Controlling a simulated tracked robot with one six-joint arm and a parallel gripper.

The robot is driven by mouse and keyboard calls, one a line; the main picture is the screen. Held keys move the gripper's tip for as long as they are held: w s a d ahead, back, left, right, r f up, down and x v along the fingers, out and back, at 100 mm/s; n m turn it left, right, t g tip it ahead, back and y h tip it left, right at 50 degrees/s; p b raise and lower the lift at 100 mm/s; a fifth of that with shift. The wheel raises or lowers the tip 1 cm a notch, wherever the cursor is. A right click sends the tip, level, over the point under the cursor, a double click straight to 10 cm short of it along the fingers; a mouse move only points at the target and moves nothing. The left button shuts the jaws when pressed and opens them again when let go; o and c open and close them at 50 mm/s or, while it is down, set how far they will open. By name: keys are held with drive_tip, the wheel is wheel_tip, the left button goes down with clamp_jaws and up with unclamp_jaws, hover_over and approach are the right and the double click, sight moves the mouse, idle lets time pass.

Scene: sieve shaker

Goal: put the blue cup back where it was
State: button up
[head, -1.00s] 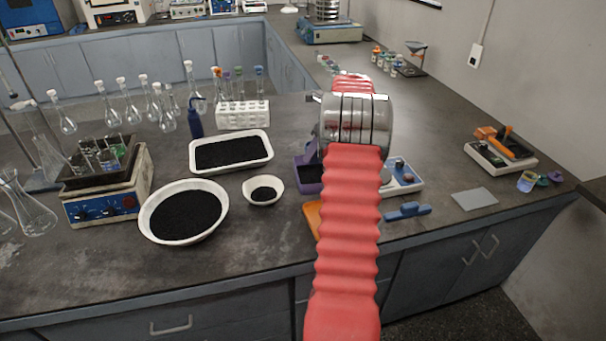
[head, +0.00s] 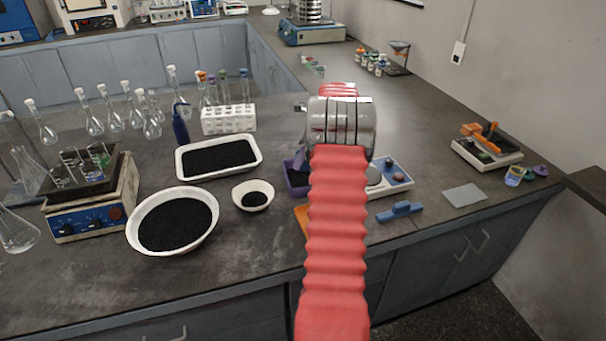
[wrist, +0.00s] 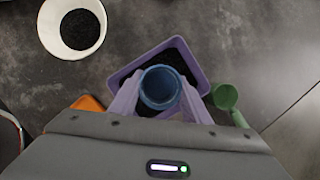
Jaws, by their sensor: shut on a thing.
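The blue cup (wrist: 160,88) is between the two pale purple fingers of my gripper (wrist: 159,94) in the wrist view. The gripper is shut on it, and I look down into its round opening. Behind the cup is a purple tray (wrist: 197,64) holding black granules. I cannot tell how far the cup is above the tray. In the head view my red arm hides the gripper and cup; only the left part of the purple tray (head: 291,178) shows beside it.
A white bowl with black granules (wrist: 50,35) lies up and left of the tray in the wrist view. A green scoop (wrist: 225,97) is close on the right, and an orange thing (wrist: 88,103) on the left. A balance (head: 398,178) stands right of my arm.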

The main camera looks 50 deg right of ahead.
drive_tip(key=shift+f, duration=0.6)
drive_tip(key=shift+f, duration=2.55)
drive_tip(key=o, duration=1.1)
drive_tip(key=v, duration=1.2)
